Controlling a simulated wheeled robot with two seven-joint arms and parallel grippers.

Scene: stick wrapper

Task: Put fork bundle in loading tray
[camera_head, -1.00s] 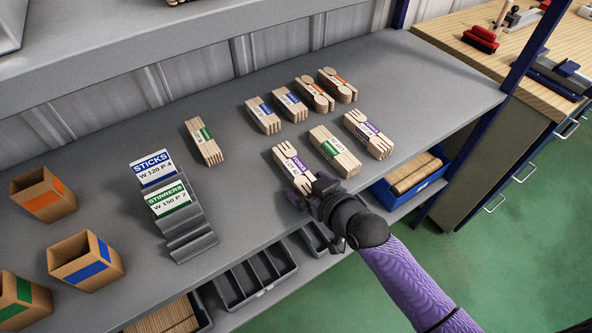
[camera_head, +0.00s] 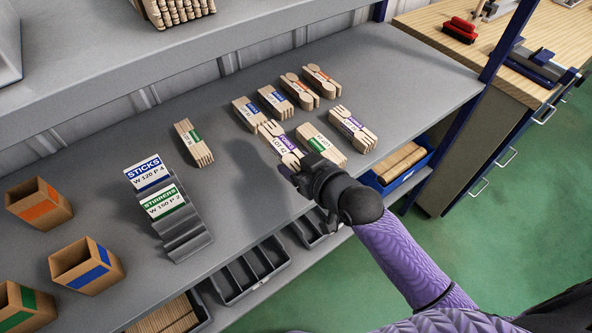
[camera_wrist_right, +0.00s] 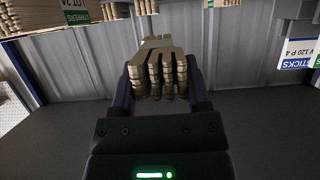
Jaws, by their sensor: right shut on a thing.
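In the right wrist view, the bundle (camera_wrist_right: 160,68) sits between the two dark fingers. A second fork bundle (camera_head: 352,128) lies on the shelf to the right. A grey ribbed tray (camera_head: 186,236) with sticks and stirrers cards stands left of the gripper. My left gripper is not in view.
Several wooden bundles lie around, including a green-labelled one (camera_head: 324,148) close by the gripper and another (camera_head: 193,143) to the left. Cardboard boxes (camera_head: 88,268) stand at the left. A grey compartment tray (camera_head: 252,272) and a blue bin (camera_head: 402,176) sit below the shelf.

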